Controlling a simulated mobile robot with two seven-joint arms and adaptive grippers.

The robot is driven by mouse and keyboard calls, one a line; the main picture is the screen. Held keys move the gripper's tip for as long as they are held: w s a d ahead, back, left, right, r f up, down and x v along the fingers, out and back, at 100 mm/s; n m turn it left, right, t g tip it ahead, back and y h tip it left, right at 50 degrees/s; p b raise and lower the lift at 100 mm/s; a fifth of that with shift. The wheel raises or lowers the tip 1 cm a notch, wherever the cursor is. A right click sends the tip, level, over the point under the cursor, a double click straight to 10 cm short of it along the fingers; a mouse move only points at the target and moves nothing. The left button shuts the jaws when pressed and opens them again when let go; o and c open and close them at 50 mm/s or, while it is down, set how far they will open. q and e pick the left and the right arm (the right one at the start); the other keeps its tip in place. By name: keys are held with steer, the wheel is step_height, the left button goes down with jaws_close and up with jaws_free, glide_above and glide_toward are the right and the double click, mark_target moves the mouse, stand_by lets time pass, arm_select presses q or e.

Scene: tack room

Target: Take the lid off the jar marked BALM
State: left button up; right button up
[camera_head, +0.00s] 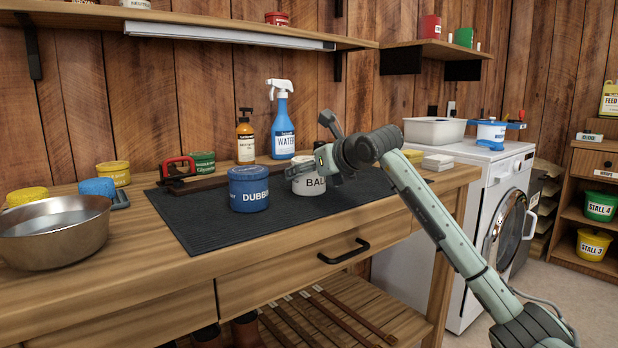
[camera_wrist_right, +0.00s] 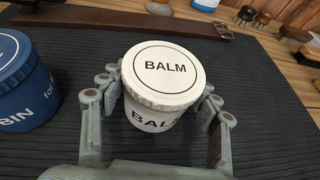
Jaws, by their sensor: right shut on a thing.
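The white BALM jar (camera_head: 311,186) stands upright on the dark ribbed mat, partly hidden by my right gripper (camera_head: 325,161) in the head view. In the right wrist view its white lid (camera_wrist_right: 166,70), printed BALM, sits on the jar body (camera_wrist_right: 152,120). My right gripper (camera_wrist_right: 161,78) is shut on the lid, with its fingers on opposite sides of the rim. My left gripper is not in view.
A blue DUBBIN jar (camera_head: 249,191) stands close to the left of the BALM jar. A WATER spray bottle (camera_head: 283,128) and an amber bottle (camera_head: 245,142) stand behind. The mat's front (camera_head: 215,235) is clear. A metal bowl (camera_head: 52,240) sits at the left.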

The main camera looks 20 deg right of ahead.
mark_target(306, 159)
steer(key=c, duration=0.5)
steer(key=shift+r, duration=0.1)
steer(key=shift+r, duration=0.5)
steer(key=r, duration=0.2)
steer(key=a+r, duration=0.1)
steer(key=shift+s+r, duration=0.2)
steer(key=shift+r, duration=0.2)
arm_select(q)
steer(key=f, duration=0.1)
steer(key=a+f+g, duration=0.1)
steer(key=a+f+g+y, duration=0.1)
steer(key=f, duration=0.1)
steer(key=shift+p, duration=0.4)
arm_select(e)
steer(key=s+a+r, duration=0.6)
steer(key=a, duration=0.2)
steer(key=shift+a, duration=0.4)
steer(key=shift+r, duration=0.1)
